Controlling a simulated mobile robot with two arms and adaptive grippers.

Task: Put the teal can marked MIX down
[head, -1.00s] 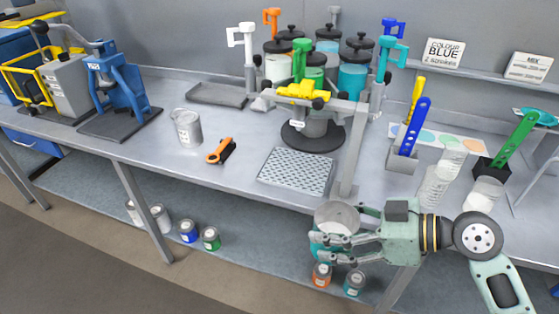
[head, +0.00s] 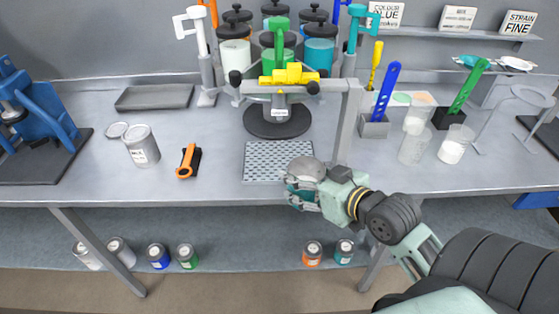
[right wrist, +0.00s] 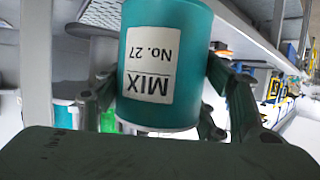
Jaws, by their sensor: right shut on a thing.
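The teal can marked MIX (right wrist: 160,65) is between the fingers of my right gripper (right wrist: 155,95) in the right wrist view. Its white label reads "MIX No. 27" and appears upside down there. In the head view my right gripper (head: 305,185) is shut around the can at the bench's front edge, just in front of the perforated tray (head: 262,165). The fingers and the grey lid area hide most of the can, so I cannot tell whether it touches anything. My left gripper is not in view.
The dispenser's post (head: 347,125) rises close to my right gripper. Clear cups (head: 414,146) stand to the right. Several small cans (head: 158,256) sit on the lower shelf.

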